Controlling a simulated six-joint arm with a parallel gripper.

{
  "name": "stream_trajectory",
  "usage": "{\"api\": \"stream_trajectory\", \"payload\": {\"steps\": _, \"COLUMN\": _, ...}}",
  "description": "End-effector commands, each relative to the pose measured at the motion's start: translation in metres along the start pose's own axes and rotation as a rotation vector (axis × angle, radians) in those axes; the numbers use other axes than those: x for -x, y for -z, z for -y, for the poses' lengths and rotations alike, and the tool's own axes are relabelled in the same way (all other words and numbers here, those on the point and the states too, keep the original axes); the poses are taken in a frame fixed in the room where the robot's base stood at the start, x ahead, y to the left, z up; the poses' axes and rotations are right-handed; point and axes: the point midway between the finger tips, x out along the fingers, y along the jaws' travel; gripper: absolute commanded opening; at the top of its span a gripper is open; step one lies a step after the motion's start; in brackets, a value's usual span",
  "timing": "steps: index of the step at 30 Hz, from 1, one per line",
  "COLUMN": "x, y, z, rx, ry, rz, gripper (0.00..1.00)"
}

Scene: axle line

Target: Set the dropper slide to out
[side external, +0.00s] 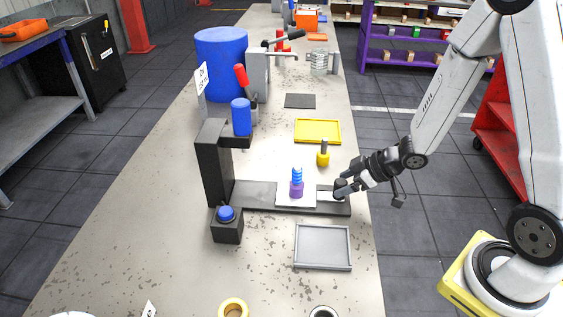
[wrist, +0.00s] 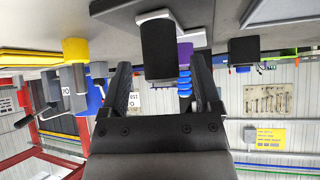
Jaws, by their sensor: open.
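The dropper is a black column (side external: 213,165) with a blue cylinder (side external: 241,117) at its top arm and a dark flat rail (side external: 255,197) along its base. A pale slide plate (side external: 283,202) lies on the rail, right of the column, carrying a purple piece (side external: 296,189) with a blue ribbed top (side external: 297,174). My gripper (side external: 341,189) is at the rail's right end. In the wrist view my gripper's open fingers stand either side of a dark upright knob (wrist: 158,45) by the pale plate (wrist: 188,37). I cannot tell whether they touch it.
A blue button on a black box (side external: 227,232) stands in front of the column. An empty grey tray (side external: 322,247) lies in front of the rail. The table's right edge is close to my gripper.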

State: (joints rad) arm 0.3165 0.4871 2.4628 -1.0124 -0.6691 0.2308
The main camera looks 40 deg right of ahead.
Motion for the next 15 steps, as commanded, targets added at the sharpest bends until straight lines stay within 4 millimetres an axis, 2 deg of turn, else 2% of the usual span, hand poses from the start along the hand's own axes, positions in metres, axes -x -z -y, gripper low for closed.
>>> {"api": "stream_trajectory", "payload": {"steps": 6, "x": 0.024, "y": 0.000, "z": -0.001, "rx": 0.000, "ry": -0.004, "rz": 0.000, "gripper": 0.81}}
{"api": "stream_trajectory", "payload": {"steps": 15, "x": 0.045, "y": 0.000, "z": -0.001, "rx": -0.001, "ry": -0.003, "rz": 0.001, "gripper": 0.81}}
